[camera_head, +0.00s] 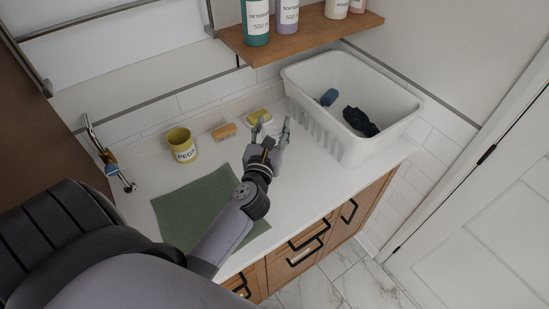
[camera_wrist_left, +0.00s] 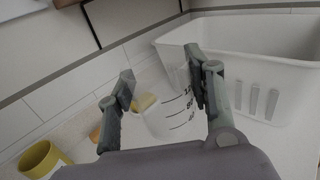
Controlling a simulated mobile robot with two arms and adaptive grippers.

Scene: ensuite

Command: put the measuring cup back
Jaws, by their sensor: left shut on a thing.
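The measuring cup (camera_wrist_left: 172,117) is clear with dark graduation marks and shows in the left wrist view between my gripper's fingers. My left gripper (camera_head: 270,128) is shut on it, above the white counter just left of the laundry basket. The gripper also shows in the left wrist view (camera_wrist_left: 163,86), with a finger on each side of the cup. In the head view the clear cup is hard to make out between the fingers. My right gripper is not in view.
A white basket (camera_head: 305,112) holding dark cloth stands right of the gripper. A yellow sponge (camera_head: 258,117), wooden brush (camera_head: 224,131) and yellow PEGS mug (camera_head: 182,145) line the back. A green cloth (camera_head: 190,208) lies in front. A wooden shelf (camera_head: 305,32) with bottles hangs above.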

